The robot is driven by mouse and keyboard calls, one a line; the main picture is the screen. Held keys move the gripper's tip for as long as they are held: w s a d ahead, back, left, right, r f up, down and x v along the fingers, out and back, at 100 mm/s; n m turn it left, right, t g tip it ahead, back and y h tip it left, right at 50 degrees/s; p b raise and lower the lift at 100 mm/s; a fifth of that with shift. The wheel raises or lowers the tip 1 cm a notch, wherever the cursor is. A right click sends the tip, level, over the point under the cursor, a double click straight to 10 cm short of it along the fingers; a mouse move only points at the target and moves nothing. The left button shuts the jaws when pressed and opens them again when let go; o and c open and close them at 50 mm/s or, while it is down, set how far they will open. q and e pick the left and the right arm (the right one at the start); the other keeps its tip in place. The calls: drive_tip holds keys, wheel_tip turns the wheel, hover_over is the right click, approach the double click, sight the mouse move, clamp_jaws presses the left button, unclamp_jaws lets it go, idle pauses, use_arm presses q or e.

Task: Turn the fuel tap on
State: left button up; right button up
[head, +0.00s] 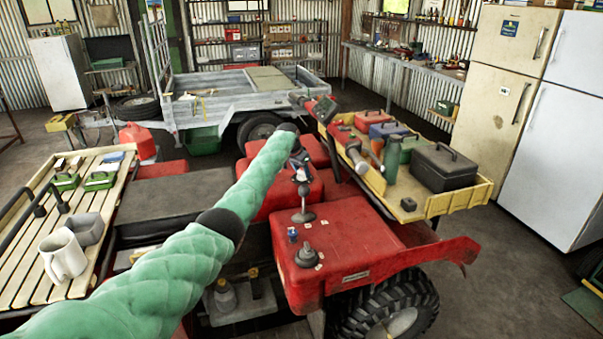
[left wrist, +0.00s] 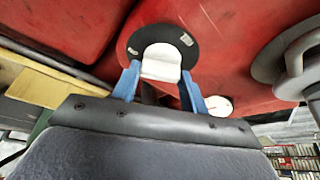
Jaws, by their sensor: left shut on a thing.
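The fuel tap shows in the left wrist view as a pale, rounded handle (left wrist: 161,62) on a round black plate (left wrist: 132,45) with small light marks, set on the red quad bodywork (left wrist: 222,50). My left gripper (left wrist: 160,72) has its two blue fingers either side of the handle and is shut on it. In the head view my left gripper (head: 301,168) is low over the middle of the red quad (head: 345,240); the tap cannot be made out there. The marks on the plate are too small to read. My right gripper is not in view.
A grey knob (head: 307,257) stands on the near red panel. A yellow-edged rack (head: 455,203) with a black toolbox (head: 443,168) is at right. A slatted rack (head: 30,270) with a white mug (head: 62,255) is at left. A trailer (head: 225,95) stands behind.

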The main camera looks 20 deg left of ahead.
use_arm(q)
drive_tip(key=shift+r, duration=0.1)
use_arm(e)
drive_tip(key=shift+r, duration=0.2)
use_arm(q)
drive_tip(key=o, duration=1)
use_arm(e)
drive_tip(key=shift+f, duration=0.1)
use_arm(q)
drive_tip(key=shift+a+r, duration=0.1)
drive_tip(key=shift+s+r+b, duration=0.15)
drive_tip(key=shift+r+b, duration=0.15)
drive_tip(key=shift+r, duration=0.05)
drive_tip(key=shift+b+v, duration=0.95)
drive_tip(key=shift+v, duration=2.4)
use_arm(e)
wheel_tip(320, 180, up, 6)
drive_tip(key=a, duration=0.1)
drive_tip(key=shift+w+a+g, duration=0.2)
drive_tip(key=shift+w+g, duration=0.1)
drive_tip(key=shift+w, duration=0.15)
use_arm(q)
drive_tip(key=shift+f, duration=0.15)
